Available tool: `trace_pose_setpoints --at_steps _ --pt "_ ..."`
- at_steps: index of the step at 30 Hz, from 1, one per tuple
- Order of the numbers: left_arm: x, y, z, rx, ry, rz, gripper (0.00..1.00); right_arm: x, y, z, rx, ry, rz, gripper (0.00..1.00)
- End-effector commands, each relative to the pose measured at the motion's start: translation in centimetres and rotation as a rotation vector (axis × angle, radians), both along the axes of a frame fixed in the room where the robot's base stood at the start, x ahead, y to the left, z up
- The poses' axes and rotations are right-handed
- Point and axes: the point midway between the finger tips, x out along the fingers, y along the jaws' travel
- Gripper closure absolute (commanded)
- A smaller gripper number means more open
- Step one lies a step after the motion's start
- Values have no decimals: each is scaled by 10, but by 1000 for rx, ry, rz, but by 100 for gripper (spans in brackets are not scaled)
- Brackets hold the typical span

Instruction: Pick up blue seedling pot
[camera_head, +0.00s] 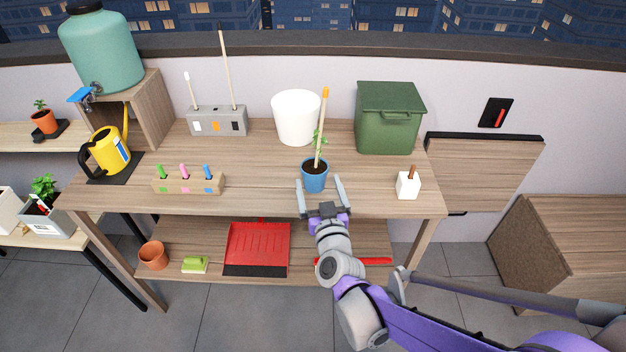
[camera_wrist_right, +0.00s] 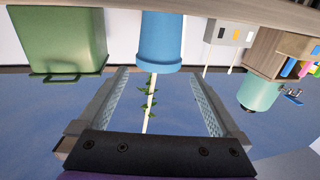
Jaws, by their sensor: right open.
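The blue seedling pot (camera_head: 315,181) stands upright on the wooden workbench, with dark soil, a green seedling and a tall wooden stake with an orange top. My right gripper (camera_head: 319,184) is open and empty at its front, one finger on each side of the pot in the head view. In the right wrist view, which is upside down, the blue pot (camera_wrist_right: 160,42) lies between and just beyond the fingertips of the open gripper (camera_wrist_right: 160,76). I see no contact. My left gripper is not in view.
A white bucket (camera_head: 296,118) stands behind the pot, and a green bin (camera_head: 389,118) behind right. A white block (camera_head: 408,186) with a brown handle stands to the right. A wooden marker holder (camera_head: 190,186) is to the left. The bench near the pot is clear.

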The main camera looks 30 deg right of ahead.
Motion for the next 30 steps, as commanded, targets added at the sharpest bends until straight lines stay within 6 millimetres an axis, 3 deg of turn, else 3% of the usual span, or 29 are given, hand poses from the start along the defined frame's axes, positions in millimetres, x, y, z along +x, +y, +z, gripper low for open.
trace_pose_setpoints --at_steps 18,26,30 --pt "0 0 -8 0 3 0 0 66 -27 -9 -1 1 2 0" --pt "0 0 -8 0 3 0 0 69 -28 -8 0 1 2 0" --pt "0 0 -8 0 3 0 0 69 -28 -8 0 1 2 22"
